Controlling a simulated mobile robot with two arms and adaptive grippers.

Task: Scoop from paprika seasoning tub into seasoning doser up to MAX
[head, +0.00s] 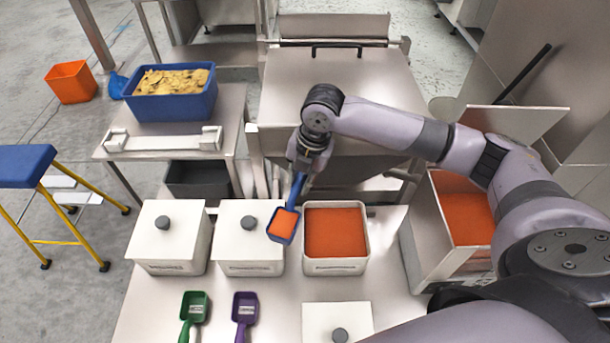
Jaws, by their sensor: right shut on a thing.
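My right gripper (308,163) is shut on the handle of a blue scoop (296,197), which hangs down and left from it. The scoop's bowl holds orange powder and is over the gap between a lidded white tub and the open tub. The open white paprika tub (336,266) is filled with orange powder close to its rim. A steel box with a raised lid, apparently the seasoning doser (425,232), stands to the right and holds orange powder. Its MAX mark cannot be made out. My left gripper is not in view.
Two lidded white tubs (168,236) stand left of the open tub. Green (194,308) and purple (244,308) scoops and a loose white lid (322,320) lie in front. A blue crate of chips (172,105) stands on the back left table. My right arm spans above the doser.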

